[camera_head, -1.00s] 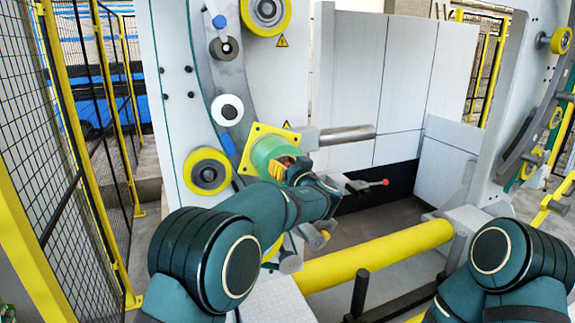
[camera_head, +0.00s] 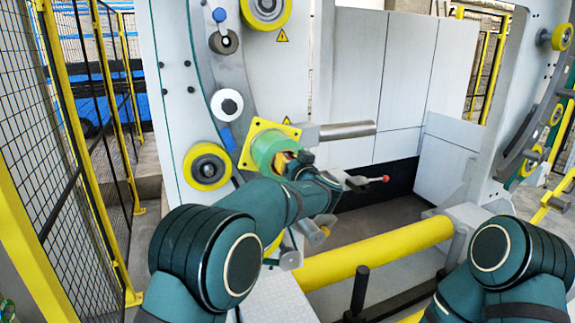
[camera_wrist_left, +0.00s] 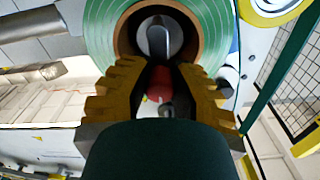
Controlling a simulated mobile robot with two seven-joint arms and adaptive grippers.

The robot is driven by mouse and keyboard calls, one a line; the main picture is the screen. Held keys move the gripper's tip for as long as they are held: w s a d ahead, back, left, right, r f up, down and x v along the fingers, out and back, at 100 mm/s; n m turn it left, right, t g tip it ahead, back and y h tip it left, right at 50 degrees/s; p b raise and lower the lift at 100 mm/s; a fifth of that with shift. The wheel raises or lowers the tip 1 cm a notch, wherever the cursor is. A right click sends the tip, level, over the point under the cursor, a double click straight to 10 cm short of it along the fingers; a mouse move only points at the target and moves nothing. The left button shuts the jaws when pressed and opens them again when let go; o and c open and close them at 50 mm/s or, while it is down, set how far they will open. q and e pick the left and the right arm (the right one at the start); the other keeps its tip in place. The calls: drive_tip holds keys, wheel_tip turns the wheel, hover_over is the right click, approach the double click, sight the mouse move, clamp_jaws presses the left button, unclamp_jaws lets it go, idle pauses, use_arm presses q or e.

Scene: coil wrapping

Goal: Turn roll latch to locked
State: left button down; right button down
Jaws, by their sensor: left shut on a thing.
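The green roll (camera_head: 264,150) sits on the machine's curved grey ring, in front of a yellow square plate (camera_head: 252,133). In the left wrist view the roll's green face (camera_wrist_left: 102,28) surrounds a brown core with a grey metal piece inside. My left gripper (camera_head: 290,160) is at the front of the roll. In the wrist view its yellow ridged fingers (camera_wrist_left: 160,84) are closed around a red knob (camera_wrist_left: 158,86), apparently the roll latch's handle. The latch's angle is mostly hidden by the fingers. My right gripper is out of view; only part of that arm shows.
A lever with a red tip (camera_head: 384,179) juts out to the right of my left gripper. A yellow horizontal bar (camera_head: 385,250) lies below. Yellow rollers (camera_head: 207,166) line the ring. A mesh fence (camera_head: 75,150) stands at the left.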

use_arm(q)
drive_tip(key=m+b, duration=0.2)
drive_tip(key=d+m+b, duration=0.1)
drive_tip(key=m+b, duration=0.1)
drive_tip(key=shift+w+f, duration=0.2)
drive_tip(key=shift+f, duration=0.15)
drive_tip(key=shift+w+d+f+m+b, duration=0.2)
drive_tip(key=shift+f+m, duration=0.55)
drive_tip(key=shift+m, duration=2.45)
drive_tip(key=shift+w+d+f+m+b, duration=0.1)
drive_tip(key=shift+d+f+m, duration=0.5)
drive_tip(key=shift+m, duration=2.6)
drive_tip(key=shift+w+f+m+b, duration=0.15)
drive_tip(key=shift+f+m, duration=0.8)
drive_tip(key=shift+m, duration=2.25)
drive_tip(key=shift+s, duration=0.1)
drive_tip(key=shift+a, duration=0.1)
drive_tip(key=c, duration=0.8)
unclamp_jaws()
drive_tip(key=shift+r, duration=0.1)
